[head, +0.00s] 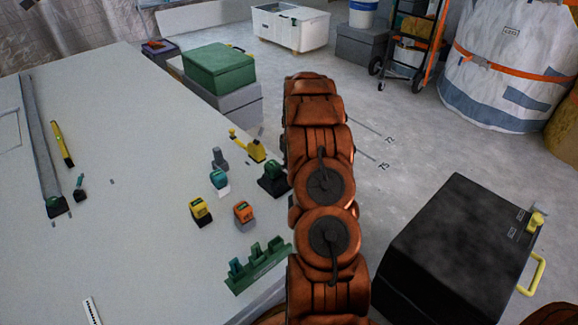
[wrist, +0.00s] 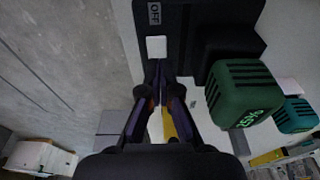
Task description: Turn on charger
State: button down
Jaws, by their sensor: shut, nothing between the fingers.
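The black charger (wrist: 190,30) fills the top middle of the wrist view. It carries an OFF label (wrist: 154,13) and a small pale switch (wrist: 156,47) below that label. A dark green battery (wrist: 243,92) with bright green lettering sits at the charger's right side. My gripper (wrist: 164,76) is shut and empty, its fingertips close below the switch; I cannot tell whether they touch it. In the head view a dark green and black unit (head: 273,178), apparently the charger, stands at the table's right edge, partly behind my arm, which hides my gripper.
The pale table (head: 130,200) holds an orange block (head: 243,213), a yellow block (head: 200,211), a teal battery (head: 219,178), a yellow tool (head: 256,150) and a green rack (head: 258,267). A black box (head: 455,250) stands right of my arm.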

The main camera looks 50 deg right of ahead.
notch_tip(320, 180, up, 12)
jog(key=s+p, duration=0.1)
jog(key=p, duration=0.1)
jog(key=shift+s+p, duration=0.3)
jog(key=shift+s, duration=0.05)
jog(key=shift+a, duration=0.1)
jog(key=shift+w+t+b, duration=0.3)
jog(key=shift+w+b, duration=0.45)
jog(key=shift+b, duration=2.1)
jog(key=shift+f, duration=0.1)
jog(key=b+x, duration=0.1)
jog(key=x, duration=0.3)
jog(key=b+x, duration=0.2)
jog(key=x, duration=0.2)
jog(key=s+b+x, duration=0.1)
jog(key=x, duration=0.3)
jog(key=shift+f, duration=0.25)
jog(key=shift+s+f+b, duration=0.1)
jog(key=shift+f+b, duration=0.45)
jog(key=shift+f, duration=0.2)
